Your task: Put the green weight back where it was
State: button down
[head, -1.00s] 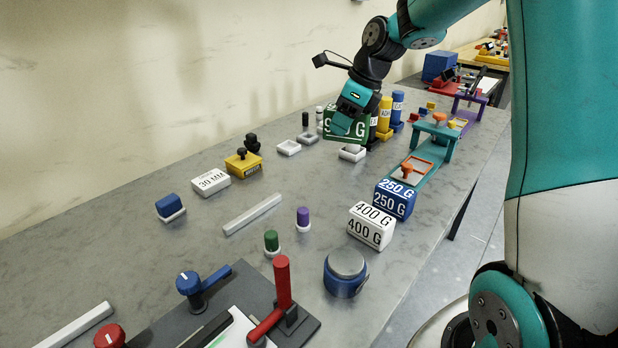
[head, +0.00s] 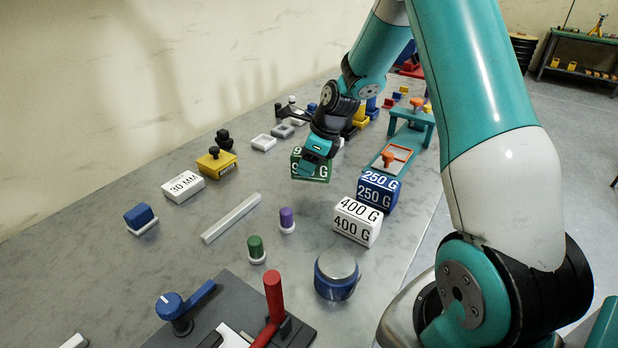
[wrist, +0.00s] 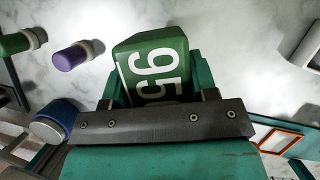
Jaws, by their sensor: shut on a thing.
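The green weight (head: 299,172) is a block with white lettering that ends in G, partly covered by my gripper. My gripper (head: 318,152) is shut on it from above, left of the blue 250 G weight (head: 377,192) and behind the white 400 G weight (head: 357,221). Its height over the worktop is hard to tell. The 250 G and 400 G weights stand side by side near the bench's right edge.
A blue round pot (head: 336,275) stands at front. A teal stand (head: 410,124) is behind the weights. Bare grey worktop (head: 318,205) lies in front of the green weight.

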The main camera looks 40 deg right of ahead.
jog(key=shift+f, duration=2.6)
jog(key=shift+f, duration=0.15)
jog(key=shift+c, duration=2)
grip_release()
